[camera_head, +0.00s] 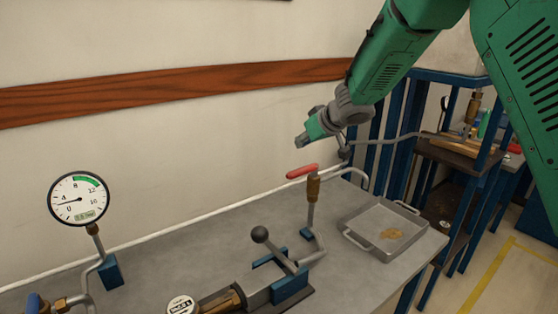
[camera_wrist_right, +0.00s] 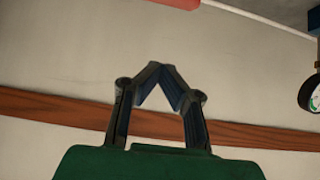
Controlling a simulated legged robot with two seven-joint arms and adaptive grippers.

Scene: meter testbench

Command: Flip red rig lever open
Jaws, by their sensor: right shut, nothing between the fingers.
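The red lever (camera_head: 302,171) sits at the top of a brass fitting (camera_head: 313,188) on an upright pipe at the bench's back. Its red grip lies nearly level and points to the left. My right gripper (camera_head: 301,142) is above the lever, with a gap between them, and holds nothing. In the right wrist view its fingertips (camera_wrist_right: 168,72) meet. A red piece (camera_wrist_right: 175,3), which looks like the lever grip, shows at the top edge of that view, apart from the fingers. My left gripper is out of view.
A round gauge (camera_head: 79,198) stands at the left. A black-knobbed pump handle (camera_head: 260,234) rises in front of the lever. A metal tray (camera_head: 382,229) lies at the right. A blue rack (camera_head: 430,150) stands beyond the bench. The wall is close behind.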

